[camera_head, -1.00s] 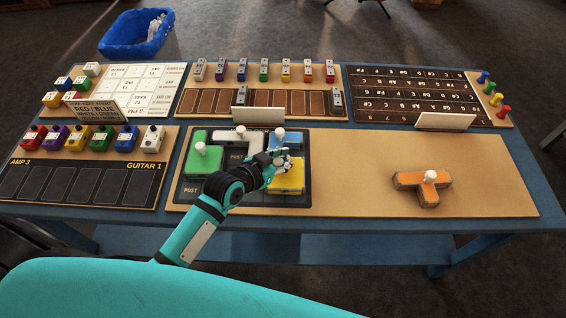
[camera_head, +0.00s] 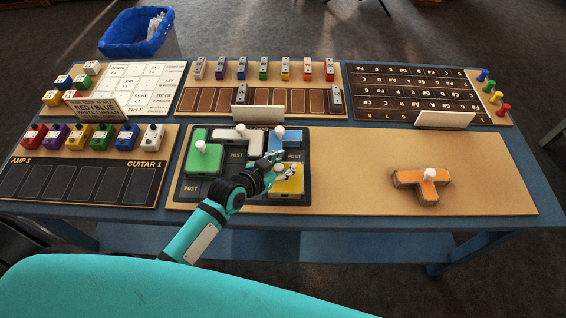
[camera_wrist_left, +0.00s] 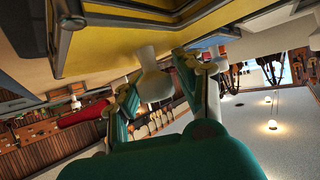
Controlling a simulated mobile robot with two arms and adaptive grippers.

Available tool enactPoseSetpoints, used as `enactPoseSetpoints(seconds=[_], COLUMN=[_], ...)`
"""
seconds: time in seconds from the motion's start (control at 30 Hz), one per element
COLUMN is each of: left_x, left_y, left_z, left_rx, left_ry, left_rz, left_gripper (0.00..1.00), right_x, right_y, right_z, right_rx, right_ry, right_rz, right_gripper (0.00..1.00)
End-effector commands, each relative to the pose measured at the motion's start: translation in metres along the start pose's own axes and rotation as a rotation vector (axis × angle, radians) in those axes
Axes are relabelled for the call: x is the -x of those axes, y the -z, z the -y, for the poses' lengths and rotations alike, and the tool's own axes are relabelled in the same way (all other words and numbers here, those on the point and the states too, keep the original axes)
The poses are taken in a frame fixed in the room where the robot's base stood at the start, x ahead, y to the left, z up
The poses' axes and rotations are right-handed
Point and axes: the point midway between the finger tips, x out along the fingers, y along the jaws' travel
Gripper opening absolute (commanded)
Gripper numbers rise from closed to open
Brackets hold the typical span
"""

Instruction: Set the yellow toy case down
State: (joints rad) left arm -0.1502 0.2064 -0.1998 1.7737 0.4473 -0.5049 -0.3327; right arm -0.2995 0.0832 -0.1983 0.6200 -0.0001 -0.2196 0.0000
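The yellow toy case (camera_head: 290,184) sits at the lower right of the dark four-place board (camera_head: 238,194), among the other cases. Its white knob (camera_wrist_left: 155,84) shows in the left wrist view, with the case's yellow face (camera_wrist_left: 125,38) above it. My left gripper (camera_head: 277,165) is at the knob, with its fingers spread to either side. In the wrist view the fingers (camera_wrist_left: 158,92) look open around the knob; any light contact is hard to tell. The arm hides part of the board. My right gripper is not in view.
A green case (camera_head: 203,160), a white case (camera_head: 228,135) and a blue case (camera_head: 292,141) stand on the same board. An orange T-shaped case (camera_head: 422,188) lies on the wooden mat (camera_head: 365,165) to the right, which is otherwise clear. Small coloured pedals stand behind and left.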

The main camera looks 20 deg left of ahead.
Motion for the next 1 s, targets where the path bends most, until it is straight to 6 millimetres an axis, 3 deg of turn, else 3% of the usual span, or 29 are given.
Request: enactPoseSetpoints(seconds=[0.23, 0.7, 1.0], left_x=[0.009, 0.101, 0.121], left_y=[0.001, 0.0, 0.002], left_z=[0.0, 0.0, 0.0], left_rx=[-0.001, -0.002, 0.0], left_ry=[0.001, -0.001, -0.001], left_rz=[0.001, 0.002, 0.0], left_gripper=[0.36, 0.36, 0.36], right_x=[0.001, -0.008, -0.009], right_y=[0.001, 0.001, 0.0], right_z=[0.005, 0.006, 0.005], right_rx=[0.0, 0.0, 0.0], right_ry=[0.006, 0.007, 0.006], right_rz=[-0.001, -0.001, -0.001], right_gripper=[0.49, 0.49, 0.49])
